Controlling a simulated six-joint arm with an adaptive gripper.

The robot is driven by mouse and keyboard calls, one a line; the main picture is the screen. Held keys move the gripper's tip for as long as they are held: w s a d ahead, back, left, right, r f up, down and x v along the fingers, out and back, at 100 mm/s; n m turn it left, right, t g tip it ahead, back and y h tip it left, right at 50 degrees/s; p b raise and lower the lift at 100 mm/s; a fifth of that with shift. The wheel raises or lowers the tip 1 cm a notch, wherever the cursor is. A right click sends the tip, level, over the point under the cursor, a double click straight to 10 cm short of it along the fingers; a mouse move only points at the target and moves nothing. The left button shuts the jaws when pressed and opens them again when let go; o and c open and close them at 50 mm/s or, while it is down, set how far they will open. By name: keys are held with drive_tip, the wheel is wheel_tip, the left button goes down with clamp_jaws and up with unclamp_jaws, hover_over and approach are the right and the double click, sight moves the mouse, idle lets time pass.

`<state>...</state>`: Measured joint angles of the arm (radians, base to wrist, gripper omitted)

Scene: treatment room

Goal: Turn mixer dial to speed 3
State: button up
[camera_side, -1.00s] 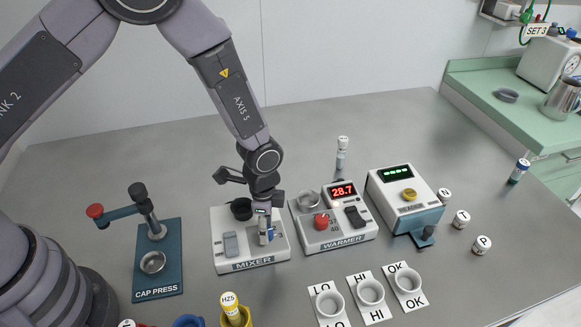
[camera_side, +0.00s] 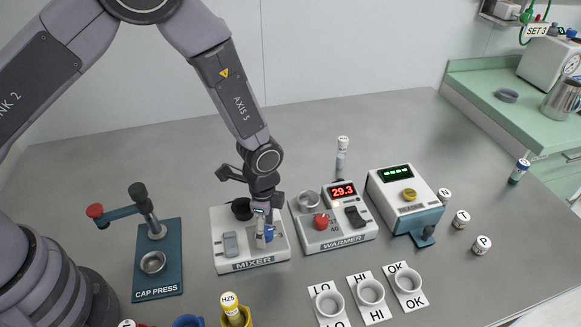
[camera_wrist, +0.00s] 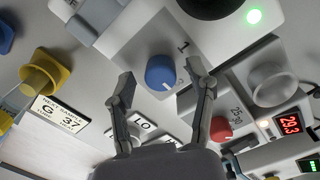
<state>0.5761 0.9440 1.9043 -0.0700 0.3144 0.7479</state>
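The mixer (camera_side: 222,258) is a white box with a blue dial (camera_wrist: 160,73) on its top. In the wrist view a numeral 1 is printed beside the dial, and a short white mark shows on the dial's lower edge. Other numerals are not readable. My gripper (camera_wrist: 160,72) points down over the mixer, its two fingers apart on either side of the dial with visible gaps. In the side view my gripper (camera_side: 264,232) partly hides the dial, which shows as a blue patch.
A green light (camera_wrist: 254,15) is lit on the mixer near its black cup holder (camera_side: 241,208). The warmer (camera_side: 338,241), reading 29.3, stands close on the right. The cap press (camera_side: 170,270) stands left. Labelled cups are in front right.

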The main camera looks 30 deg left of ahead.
wheel_tip(320, 180, up, 12)
drive_tip(key=shift+w, duration=0.15)
idle(0.6)
wheel_tip(320, 180, up, 9)
drive_tip(key=n+t, duration=0.1)
drive_tip(key=n, duration=0.2)
hover_over(266, 229)
drive_tip(key=a, duration=0.5)
drive_tip(key=s+a+r+n+t+h, duration=0.1)
drive_tip(key=s+a+r+n+t, duration=0.15)
drive_tip(key=a+r, duration=0.5)
drive_tip(key=s+a+r+n, duration=0.2)
drive_tip(key=s+a+n, duration=0.1)
drive_tip(key=s, duration=0.2)
drive_tip(key=s+a+r+n+t, duration=0.1)
drive_tip(key=s+a+r+n, duration=0.2)
drive_tip(key=s, duration=0.3)
drive_tip(key=s+a+r+n+t+y, duration=0.1)
drive_tip(key=s+a+r+n, duration=0.1)
drive_tip(key=s, duration=0.4)
drive_tip(key=shift+a+r+n, duration=0.25)
drive_tip(key=shift+a+n, duration=0.2)
drive_tip(key=shift+a, duration=0.75)
drive_tip(key=shift+t, duration=0.25)
